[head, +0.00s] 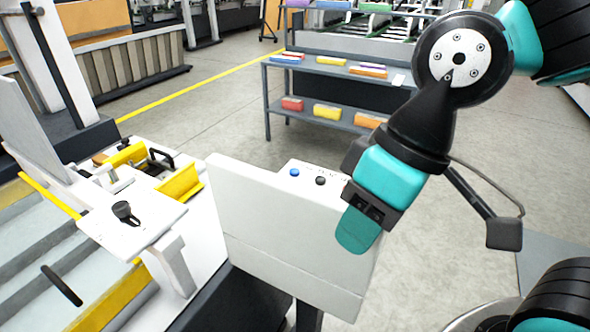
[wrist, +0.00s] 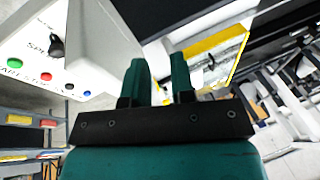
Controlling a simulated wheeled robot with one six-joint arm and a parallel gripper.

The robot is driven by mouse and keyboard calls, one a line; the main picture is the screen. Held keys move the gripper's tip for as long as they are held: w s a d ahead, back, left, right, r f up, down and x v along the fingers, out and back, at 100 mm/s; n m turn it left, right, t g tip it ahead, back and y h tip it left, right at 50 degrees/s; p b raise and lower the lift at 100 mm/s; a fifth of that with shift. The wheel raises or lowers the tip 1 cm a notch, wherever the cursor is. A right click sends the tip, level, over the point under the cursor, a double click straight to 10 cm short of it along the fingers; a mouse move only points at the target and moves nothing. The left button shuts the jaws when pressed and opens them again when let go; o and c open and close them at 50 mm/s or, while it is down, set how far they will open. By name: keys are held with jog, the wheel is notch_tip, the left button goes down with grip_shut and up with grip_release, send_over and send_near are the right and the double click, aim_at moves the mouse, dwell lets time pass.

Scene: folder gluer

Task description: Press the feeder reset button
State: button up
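A white control box (head: 290,235) stands in front of me in the head view, its button face turned mostly away. A blue button (head: 294,172) and a black button (head: 320,181) show at its top edge. In the wrist view the face shows at upper left, with a green button (wrist: 14,63), a red button (wrist: 45,76), the black button (wrist: 69,86), the blue button (wrist: 87,93) and a black knob (wrist: 56,47). The button labels are only partly readable; I cannot read "reset". My gripper (head: 358,228) overlaps the box's right end. Its fingers (wrist: 160,75) are apart and empty.
A machine with yellow guards (head: 182,184) and a black knob (head: 123,211) stands left of the box. A grey shelf rack (head: 330,115) with colored boxes is behind. Open floor (head: 470,140) lies to the right and behind the box.

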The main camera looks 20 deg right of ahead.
grip_shut()
dwell(1.4)
